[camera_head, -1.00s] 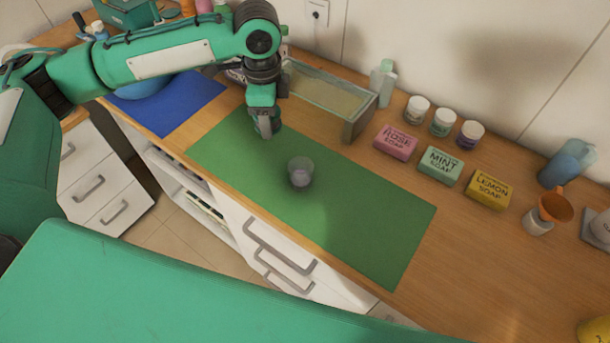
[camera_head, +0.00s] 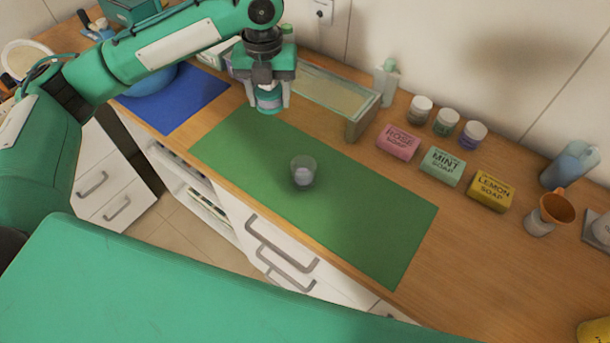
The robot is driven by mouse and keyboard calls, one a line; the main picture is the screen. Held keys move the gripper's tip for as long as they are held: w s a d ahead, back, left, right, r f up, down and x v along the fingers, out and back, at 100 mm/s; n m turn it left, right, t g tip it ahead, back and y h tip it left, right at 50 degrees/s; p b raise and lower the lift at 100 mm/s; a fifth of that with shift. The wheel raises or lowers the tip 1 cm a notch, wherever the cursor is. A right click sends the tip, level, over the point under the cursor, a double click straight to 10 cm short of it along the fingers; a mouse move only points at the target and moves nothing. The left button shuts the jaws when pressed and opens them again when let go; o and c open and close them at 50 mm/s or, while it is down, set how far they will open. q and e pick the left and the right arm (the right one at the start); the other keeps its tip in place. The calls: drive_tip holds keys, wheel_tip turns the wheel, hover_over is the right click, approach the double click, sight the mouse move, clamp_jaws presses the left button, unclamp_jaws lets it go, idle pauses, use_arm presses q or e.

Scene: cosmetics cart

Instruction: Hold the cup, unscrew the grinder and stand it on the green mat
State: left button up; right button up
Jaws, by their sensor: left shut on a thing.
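A small clear cup (camera_head: 303,171) stands upright on the green mat (camera_head: 350,220), near the mat's middle; it looks whitish inside. My left gripper (camera_head: 268,106) is above the far left end of the mat, behind and to the left of the cup and apart from it. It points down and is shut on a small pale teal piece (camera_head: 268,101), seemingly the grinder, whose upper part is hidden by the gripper. The piece's exact gap to the mat cannot be told. My right gripper is not in view.
A glass-sided box (camera_head: 335,92) stands behind the mat. Rose soap (camera_head: 398,142), mint soap (camera_head: 441,166) and lemon soap (camera_head: 490,191) lie to the right with small jars behind. A blue mat (camera_head: 185,100) with a bowl lies left. Most of the green mat is free.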

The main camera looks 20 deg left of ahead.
sight(276, 161)
use_arm(q)
drive_tip(key=m, duration=0.3)
drive_tip(key=shift+w+a+r+m, duration=0.1)
drive_tip(key=shift+w+r+m, duration=0.05)
drive_tip(key=shift+r+m, duration=0.25)
drive_tip(key=shift+f, duration=0.15)
wheel_tip(276, 161, down, 19)
drive_tip(key=p, duration=0.3)
drive_tip(key=shift+p, duration=0.3)
drive_tip(key=shift+f, duration=0.35)
drive_tip(key=shift+f, duration=0.15)
drive_tip(key=o, duration=1.1)
wheel_tip(276, 161, up, 12)
drive_tip(key=b, duration=0.3)
drive_tip(key=shift+r, duration=0.2)
